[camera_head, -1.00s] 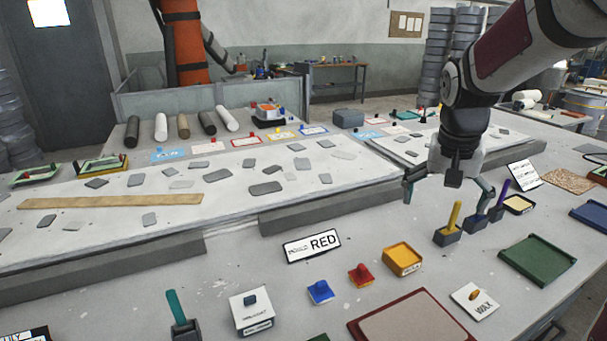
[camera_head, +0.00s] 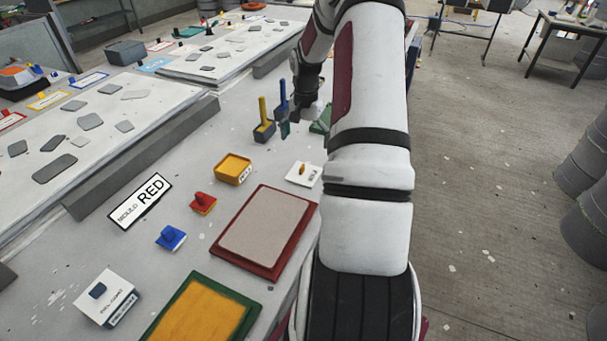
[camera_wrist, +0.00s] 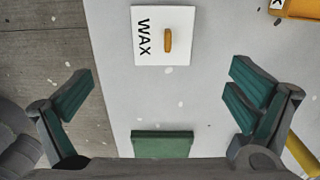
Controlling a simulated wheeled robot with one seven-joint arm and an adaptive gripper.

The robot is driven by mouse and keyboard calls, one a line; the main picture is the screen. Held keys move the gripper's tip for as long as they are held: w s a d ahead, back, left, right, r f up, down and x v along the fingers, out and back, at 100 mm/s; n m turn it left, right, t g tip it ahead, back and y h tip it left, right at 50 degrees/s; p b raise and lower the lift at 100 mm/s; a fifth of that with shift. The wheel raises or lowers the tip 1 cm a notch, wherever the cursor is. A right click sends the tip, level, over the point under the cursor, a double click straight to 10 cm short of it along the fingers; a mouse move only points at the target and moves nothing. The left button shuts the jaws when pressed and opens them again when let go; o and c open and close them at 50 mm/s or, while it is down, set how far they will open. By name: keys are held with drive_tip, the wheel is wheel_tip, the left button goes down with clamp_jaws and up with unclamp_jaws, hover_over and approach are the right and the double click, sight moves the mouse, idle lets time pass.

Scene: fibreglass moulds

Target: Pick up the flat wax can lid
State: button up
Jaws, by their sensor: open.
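The flat wax can lid (camera_wrist: 150,36) is a white square with the word WAX and a tan raised handle in its middle. It lies flat on the bench, near the top of the wrist view. In the head view the lid (camera_head: 303,174) lies beside my arm, right of the yellow tub. My gripper (camera_wrist: 160,95) is open and empty, its green fingers wide apart, with the lid ahead of them and not between them. In the head view my gripper (camera_head: 288,128) is partly hidden, near the dark holders beyond the lid.
A yellow tub (camera_head: 233,169), a red-handled block (camera_head: 203,203) and a red-framed board (camera_head: 302,223) are near the lid. Holders with a yellow handle (camera_head: 263,108) and a blue handle stand beyond it. Bare bench surrounds the lid.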

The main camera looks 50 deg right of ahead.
hover_over(304, 173)
drive_tip(key=f, duration=0.6)
drive_tip(key=shift+s+f+p, duration=0.3)
drive_tip(key=shift+f, duration=0.05)
drive_tip(key=shift+w+f+p, duration=0.15)
drive_tip(key=shift+f+p, duration=0.15)
drive_tip(key=shift+f, duration=1.05)
drive_tip(key=shift+w+f+p, duration=0.1)
drive_tip(key=shift+f+p, duration=0.2)
drive_tip(key=shift+f, duration=1.05)
